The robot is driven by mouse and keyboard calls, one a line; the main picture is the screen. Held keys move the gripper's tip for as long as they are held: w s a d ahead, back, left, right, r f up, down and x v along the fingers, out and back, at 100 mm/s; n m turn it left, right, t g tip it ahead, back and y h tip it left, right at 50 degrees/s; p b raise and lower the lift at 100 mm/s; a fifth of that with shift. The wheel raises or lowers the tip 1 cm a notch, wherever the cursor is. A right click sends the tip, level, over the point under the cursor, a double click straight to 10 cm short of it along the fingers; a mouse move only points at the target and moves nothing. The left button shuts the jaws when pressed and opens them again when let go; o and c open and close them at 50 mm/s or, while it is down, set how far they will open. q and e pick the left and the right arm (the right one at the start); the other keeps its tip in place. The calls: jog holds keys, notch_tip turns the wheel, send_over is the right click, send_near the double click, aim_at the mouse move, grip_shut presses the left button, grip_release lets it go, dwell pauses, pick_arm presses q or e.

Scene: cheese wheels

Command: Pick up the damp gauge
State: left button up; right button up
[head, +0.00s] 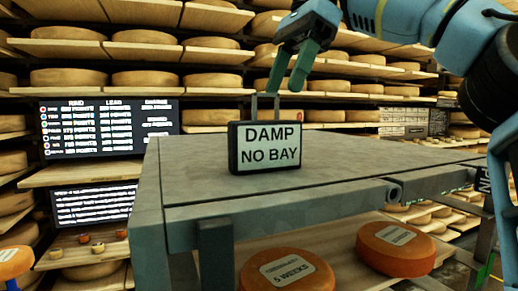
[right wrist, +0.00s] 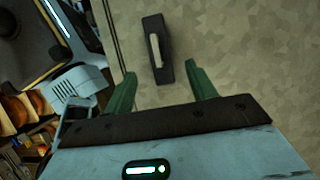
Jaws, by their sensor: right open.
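The damp gauge (head: 265,148) is a dark box whose pale screen reads "DAMP NO BAY". It stands upright on the grey table near its left front part, with a grey handle (head: 254,107) on top. My right gripper (head: 284,88) is open and empty, pointing down just above the handle. In the right wrist view the gauge (right wrist: 167,72) shows from above, with its pale handle, beyond and partly between the green fingers (right wrist: 160,76). I cannot tell whether a finger touches the handle. My left gripper is not in view.
The grey table (head: 350,165) is otherwise bare on top. Orange cheese wheels (head: 396,248) lie on a shelf below it. Racks of cheese wheels (head: 140,79) fill the back. Dark text boards (head: 108,130) stand at the left. My right arm spans the upper right.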

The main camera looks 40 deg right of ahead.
aim_at(278, 107)
jog(key=shift+w+a+f, duration=0.1)
jog(key=shift+w+f, duration=0.15)
jog(key=shift+f, duration=0.3)
jog(key=shift+s, duration=0.2)
jog(key=shift+s+x, duration=0.2)
jog(key=shift+x, duration=1.55)
jog(key=shift+w+f, duration=0.15)
jog(key=shift+f, duration=0.55)
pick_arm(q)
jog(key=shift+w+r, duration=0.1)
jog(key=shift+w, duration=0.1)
pick_arm(e)
jog(key=shift+w+f, duration=0.1)
jog(key=shift+f, duration=0.05)
jog(key=shift+c, duration=0.3)
jog(key=c, duration=0.7)
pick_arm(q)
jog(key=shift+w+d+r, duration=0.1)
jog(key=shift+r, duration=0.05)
pick_arm(e)
jog(key=c, duration=0.4)
jog(key=shift+a, duration=0.1)
